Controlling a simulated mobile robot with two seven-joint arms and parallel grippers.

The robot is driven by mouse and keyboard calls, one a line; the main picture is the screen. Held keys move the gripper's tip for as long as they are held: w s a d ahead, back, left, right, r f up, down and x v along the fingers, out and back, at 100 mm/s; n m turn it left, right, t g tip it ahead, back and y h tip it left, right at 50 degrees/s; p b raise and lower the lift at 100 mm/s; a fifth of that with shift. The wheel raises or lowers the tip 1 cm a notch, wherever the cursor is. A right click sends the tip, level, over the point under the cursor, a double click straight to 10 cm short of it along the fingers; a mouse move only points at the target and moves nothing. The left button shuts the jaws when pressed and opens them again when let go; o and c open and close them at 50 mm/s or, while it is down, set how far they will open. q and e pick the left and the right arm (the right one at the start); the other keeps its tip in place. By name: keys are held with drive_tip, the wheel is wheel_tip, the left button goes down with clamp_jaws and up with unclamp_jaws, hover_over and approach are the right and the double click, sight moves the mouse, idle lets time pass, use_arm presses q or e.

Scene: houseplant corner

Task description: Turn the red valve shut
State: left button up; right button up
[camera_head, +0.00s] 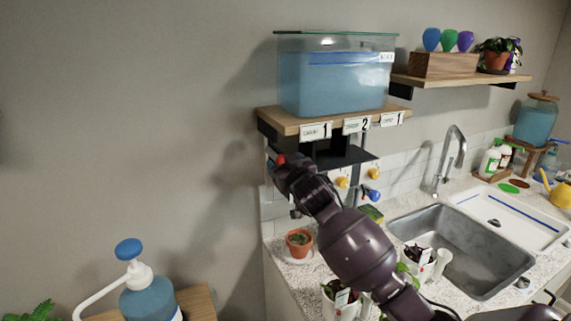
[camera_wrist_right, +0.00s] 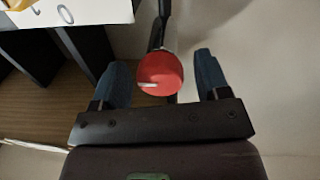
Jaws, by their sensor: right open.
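The red valve (camera_wrist_right: 160,73) shows in the right wrist view as a round red knob with a pale mark on its left part. It sits on a dark pipe that runs up behind it. My right gripper (camera_wrist_right: 162,80) is open, with one blue fingertip on each side of the valve and a gap on both sides. In the head view my right gripper (camera_head: 277,160) is at the left end below the tank shelf, and only a bit of the red valve (camera_head: 280,159) shows past it. My left gripper is not in view.
A water tank (camera_head: 335,80) stands on the wooden shelf (camera_head: 268,116) with labels on its front edge. Yellow and blue knobs hang right of my right arm. Below are a small potted plant (camera_head: 299,240) and a sink (camera_head: 465,245). The wall on the left is clear.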

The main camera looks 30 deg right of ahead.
drive_tip(key=c, duration=0.9)
drive_tip(key=shift+n, duration=0.3)
drive_tip(key=n, duration=0.3)
drive_tip(key=shift+n, duration=0.4)
drive_tip(key=n, duration=0.4)
drive_tip(key=shift+d+n+t, duration=0.1)
drive_tip(key=shift+n+t, duration=0.2)
drive_tip(key=n, duration=0.4)
drive_tip(key=shift+n+y, duration=0.3)
drive_tip(key=shift+n, duration=0.1)
drive_tip(key=shift+n+y, duration=0.3)
drive_tip(key=shift+n, duration=2.1)
